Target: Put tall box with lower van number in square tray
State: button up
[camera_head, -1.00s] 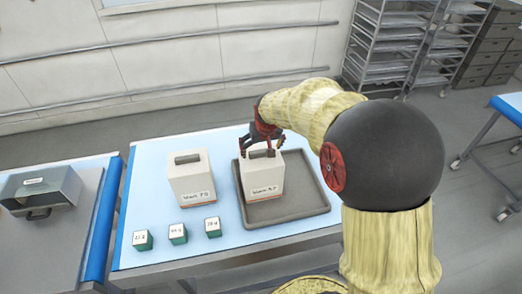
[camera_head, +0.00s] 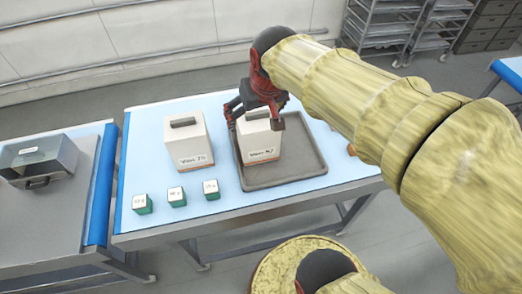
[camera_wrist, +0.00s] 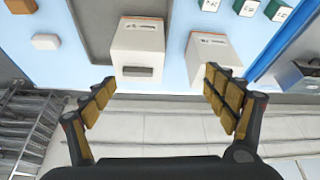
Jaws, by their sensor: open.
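Two tall white boxes with orange-lined labels show. One tall box (camera_head: 258,143) stands upright in the left part of the grey square tray (camera_head: 300,176); its label seems to read Van 47. The other tall box (camera_head: 187,142) stands on the blue table top to the left of the tray; its label seems to read Van 73. My gripper (camera_head: 255,116) is open at the top of the box in the tray, its fingers spread apart. In the wrist view the open fingers (camera_wrist: 157,82) have nothing between them, and the tray box (camera_wrist: 138,42) lies just beyond them.
Three small green blocks with white labelled tops, one of them (camera_head: 177,196), stand along the table's front left. A small brownish object (camera_head: 351,150) lies right of the tray, partly behind my arm. A grey metal bin (camera_head: 38,160) stands on the left table. Racks (camera_head: 395,25) stand behind.

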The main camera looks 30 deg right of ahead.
jog(key=s+a+n, duration=0.1)
jog(key=s+a, duration=0.1)
jog(key=s, duration=0.4)
jog(key=s+a+f, duration=0.1)
jog(key=s+a, duration=0.2)
jog(key=s, duration=0.4)
jog(key=shift+a+n+t+y, duration=0.3)
jog(key=shift+n+y, duration=0.1)
notch_tip(320, 180, down, 19)
jog(key=b, duration=1.8)
jog(key=shift+b, duration=0.4)
jog(key=shift+r, duration=0.1)
